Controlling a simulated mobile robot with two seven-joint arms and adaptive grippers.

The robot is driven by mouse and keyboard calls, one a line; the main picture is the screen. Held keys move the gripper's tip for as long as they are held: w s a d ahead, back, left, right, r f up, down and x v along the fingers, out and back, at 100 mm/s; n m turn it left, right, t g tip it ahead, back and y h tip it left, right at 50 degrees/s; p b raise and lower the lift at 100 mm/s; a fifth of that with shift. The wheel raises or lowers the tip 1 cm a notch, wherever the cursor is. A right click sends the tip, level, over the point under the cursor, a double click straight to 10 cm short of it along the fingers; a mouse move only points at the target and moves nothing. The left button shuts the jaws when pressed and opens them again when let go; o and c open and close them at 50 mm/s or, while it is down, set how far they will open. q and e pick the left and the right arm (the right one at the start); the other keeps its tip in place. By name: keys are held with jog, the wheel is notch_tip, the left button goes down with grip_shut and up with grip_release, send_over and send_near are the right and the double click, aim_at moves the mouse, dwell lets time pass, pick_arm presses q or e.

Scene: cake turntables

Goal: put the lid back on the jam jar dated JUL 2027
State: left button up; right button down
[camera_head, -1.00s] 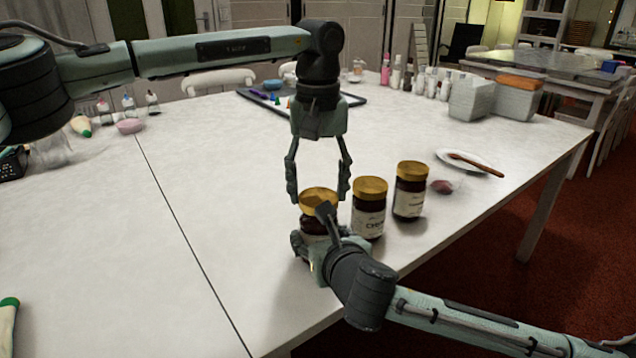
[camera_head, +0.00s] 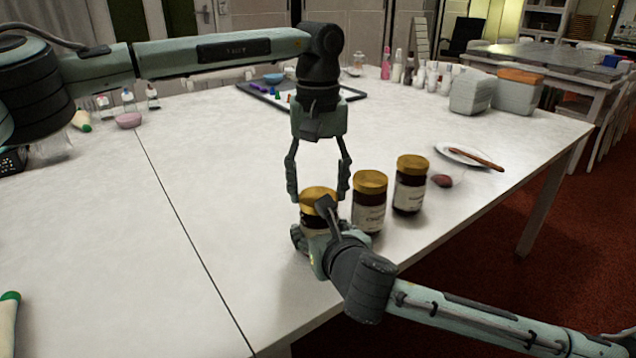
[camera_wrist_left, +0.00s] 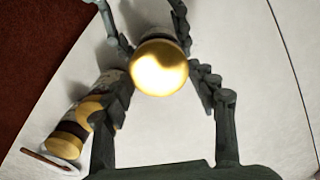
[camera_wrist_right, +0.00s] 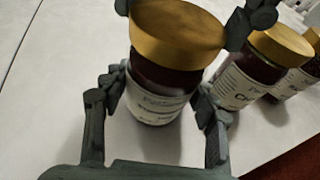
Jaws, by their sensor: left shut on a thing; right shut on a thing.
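A jam jar (camera_wrist_right: 160,95) with dark contents and a pale label stands at the table's near edge. My right gripper (camera_wrist_right: 153,92) is shut around its body; it also shows low in the head view (camera_head: 316,250). A gold lid (camera_wrist_right: 178,32) is at the jar's mouth, looking slightly tilted in the right wrist view. I cannot tell whether it is fully seated. My left gripper (camera_head: 319,193) comes from above and is shut on the lid, which shows from above in the left wrist view (camera_wrist_left: 159,67). The label's date is not legible.
Two more gold-lidded jars, a middle one (camera_head: 369,205) and a far one (camera_head: 410,187), stand close on the right. A plate with a brown utensil (camera_head: 470,155) lies beyond them. The table's left middle is clear.

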pick_arm(q)
jog(key=m, duration=0.4)
jog(key=shift+d+m, duration=0.15)
jog(key=shift+m, duration=0.25)
jog(key=m, duration=0.5)
jog(key=shift+d, duration=0.1)
jog(key=o, duration=0.7)
jog(key=shift+o, duration=0.2)
jog(key=shift+r, duration=2.25)
